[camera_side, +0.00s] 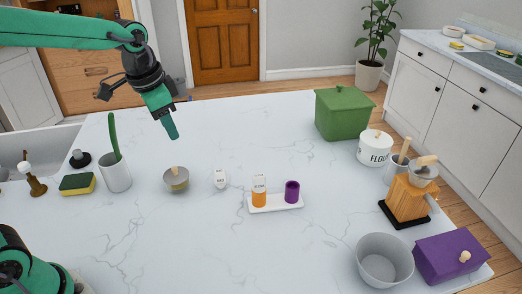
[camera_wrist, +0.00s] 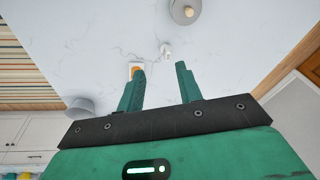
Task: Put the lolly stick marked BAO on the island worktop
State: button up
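A small white tag-like piece (camera_side: 220,179) with dark lettering, apparently BAO, is at the middle of the white marbled worktop (camera_side: 200,235); whether it stands in a holder is unclear. It also shows in the wrist view (camera_wrist: 167,49), beyond the gap between my fingers. A second white lettered piece (camera_side: 259,182) stands up from an orange cup (camera_side: 259,199); its lettering is too small to read. The orange cup and a purple cup (camera_side: 292,192) sit on a white tray (camera_side: 276,206). My gripper (camera_side: 172,134) is high above the worktop, left of these things. In the wrist view its fingers (camera_wrist: 161,73) are apart and empty.
A lidded grey bowl (camera_side: 176,180) stands left of the white piece. A white pot (camera_side: 115,176) and a sponge (camera_side: 78,184) are further left. A green box (camera_side: 343,113), a flour jar (camera_side: 375,148), an open bowl (camera_side: 384,261) and a purple box (camera_side: 453,255) line the right. The front middle is clear.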

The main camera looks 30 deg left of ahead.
jog(key=s+a+n+t, duration=0.2)
jog(key=s+n, duration=0.3)
jog(key=s, duration=1)
jog(key=shift+s+t, duration=0.4)
jog(key=shift+t, duration=0.1)
